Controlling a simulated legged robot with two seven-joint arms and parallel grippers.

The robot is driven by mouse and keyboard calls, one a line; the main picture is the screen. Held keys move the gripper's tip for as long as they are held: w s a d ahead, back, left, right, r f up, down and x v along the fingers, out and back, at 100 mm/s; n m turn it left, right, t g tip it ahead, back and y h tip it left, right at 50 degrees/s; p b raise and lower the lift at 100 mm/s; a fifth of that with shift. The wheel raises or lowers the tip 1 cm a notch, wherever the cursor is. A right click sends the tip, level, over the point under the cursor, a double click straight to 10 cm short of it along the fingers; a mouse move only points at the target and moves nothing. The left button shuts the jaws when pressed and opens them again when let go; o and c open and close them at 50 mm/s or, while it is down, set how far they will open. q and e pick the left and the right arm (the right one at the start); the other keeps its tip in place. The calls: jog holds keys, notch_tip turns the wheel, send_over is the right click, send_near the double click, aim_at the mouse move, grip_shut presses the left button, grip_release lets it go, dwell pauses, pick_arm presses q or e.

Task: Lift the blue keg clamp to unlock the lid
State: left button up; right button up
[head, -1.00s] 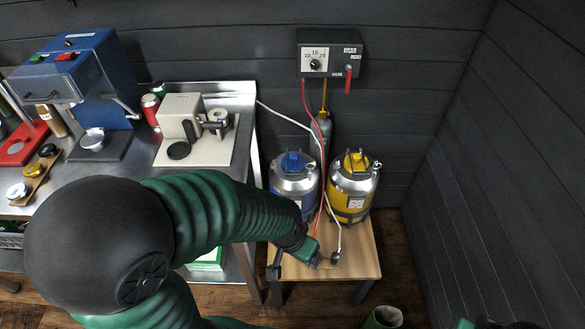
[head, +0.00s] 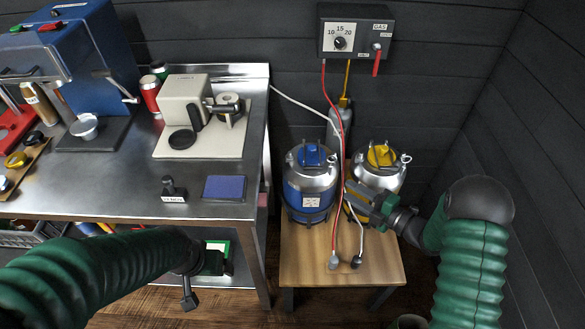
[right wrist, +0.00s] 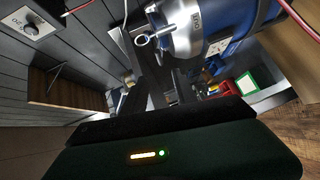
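The blue keg (head: 308,198) stands upright on a small wooden table, with its blue clamp (head: 312,155) on top of the silver lid. My right gripper (head: 352,192) is in front of the yellow keg, just right of the blue keg, pointing left. It looks empty, but its finger opening is unclear. The right wrist view shows the blue keg's side (right wrist: 225,25) and a metal ring (right wrist: 146,40) close by; the clamp is not visible there. My left gripper (head: 205,265) hangs low at left, away from the kegs, its fingers unclear.
The yellow keg (head: 370,176) stands right beside the blue one, partly hidden by my right gripper. A red hose (head: 333,215) and a grey hose (head: 361,237) end on the wooden table's front (head: 300,268). A steel counter (head: 120,195) stands at left.

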aim_at(313, 167)
jog(key=b+x, duration=0.1)
jog(key=x, duration=1.4)
jog(key=shift+a, duration=0.1)
jog(key=shift+w+a, duration=0.15)
jog(key=shift+w, duration=0.25)
grip_shut()
jog(key=shift+s+f, duration=0.1)
